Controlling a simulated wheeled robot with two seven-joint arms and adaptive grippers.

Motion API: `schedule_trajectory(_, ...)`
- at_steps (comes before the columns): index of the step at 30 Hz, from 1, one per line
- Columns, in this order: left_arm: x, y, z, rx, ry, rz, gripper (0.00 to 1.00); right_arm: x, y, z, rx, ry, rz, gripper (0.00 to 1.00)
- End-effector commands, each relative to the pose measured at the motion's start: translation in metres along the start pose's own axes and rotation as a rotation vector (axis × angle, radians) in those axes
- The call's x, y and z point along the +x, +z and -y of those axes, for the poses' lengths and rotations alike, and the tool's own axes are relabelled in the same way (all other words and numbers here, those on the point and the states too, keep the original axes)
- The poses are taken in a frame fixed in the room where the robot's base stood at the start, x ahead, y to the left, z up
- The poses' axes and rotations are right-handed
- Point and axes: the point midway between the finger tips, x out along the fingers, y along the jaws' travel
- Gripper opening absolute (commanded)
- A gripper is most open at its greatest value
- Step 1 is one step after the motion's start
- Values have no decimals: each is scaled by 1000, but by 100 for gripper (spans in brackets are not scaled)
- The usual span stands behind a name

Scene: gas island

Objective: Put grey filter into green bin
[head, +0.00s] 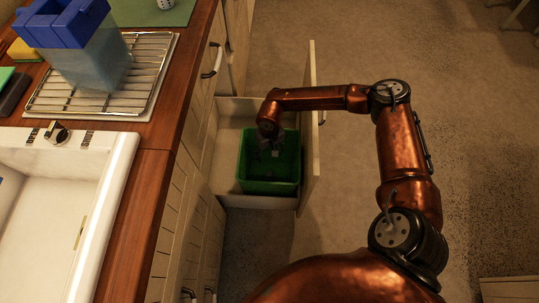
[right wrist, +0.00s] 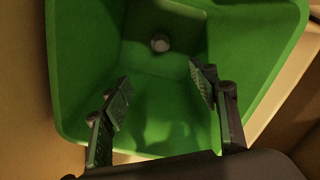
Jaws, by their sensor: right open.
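The green bin (head: 270,187) stands inside an open drawer below the counter. My right gripper (head: 268,148) points down into the bin's opening. In the right wrist view the open gripper (right wrist: 160,78) has its two fingers wide apart with nothing between them, over the inside of the green bin (right wrist: 80,60). A small round grey piece (right wrist: 160,43), which looks like the grey filter, lies at the bottom of the bin, apart from the fingers. My left gripper is not in view.
The open drawer's front panel (head: 309,130) stands right of the bin. The wooden counter (head: 152,180) with a white sink (head: 50,220) is at left. A translucent container with a blue top (head: 90,55) stands on a wire rack (head: 155,60).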

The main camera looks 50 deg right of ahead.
Motion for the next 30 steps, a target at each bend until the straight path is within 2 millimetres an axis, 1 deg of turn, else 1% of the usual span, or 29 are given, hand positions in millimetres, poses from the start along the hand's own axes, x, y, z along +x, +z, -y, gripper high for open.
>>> schedule_trajectory(6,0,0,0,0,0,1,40,-46,-1,0,-1,-1,-5,55)
schedule_trajectory(12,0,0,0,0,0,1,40,-84,-1,0,-1,-1,-4,55)
schedule_trajectory(15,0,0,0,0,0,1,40,-96,-1,0,0,-1,-4,55)
schedule_trajectory(20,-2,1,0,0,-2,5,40,-108,0,0,0,-1,-2,55)
schedule_trajectory(30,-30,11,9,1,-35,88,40,-137,0,0,-1,-2,-4,55)
